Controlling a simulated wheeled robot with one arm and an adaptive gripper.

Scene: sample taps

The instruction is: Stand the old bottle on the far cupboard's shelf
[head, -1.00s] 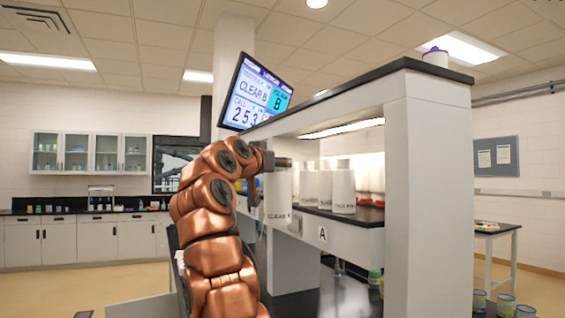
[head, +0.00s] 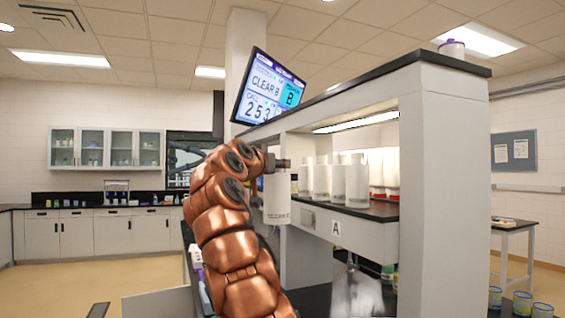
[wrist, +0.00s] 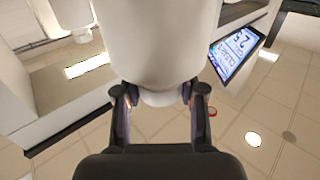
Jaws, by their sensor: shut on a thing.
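My gripper (head: 282,163) is shut on a white bottle (head: 277,198) with small dark print. The bottle hangs upright in the air, just left of a tall grey-white shelving bench. In the wrist view, the two fingers (wrist: 158,95) press on both sides of the large pale bottle (wrist: 160,40). Glass-door wall cupboards (head: 107,132) hang on the far left wall, with small items visible on their shelves. Their doors look closed.
More white bottles (head: 357,184) stand on the bench's black shelf (head: 380,211), above a plate marked A (head: 336,229). A screen (head: 265,88) reads CLEAR B and 253. A long counter (head: 100,235) runs under the cupboards. The floor (head: 95,280) at left looks clear.

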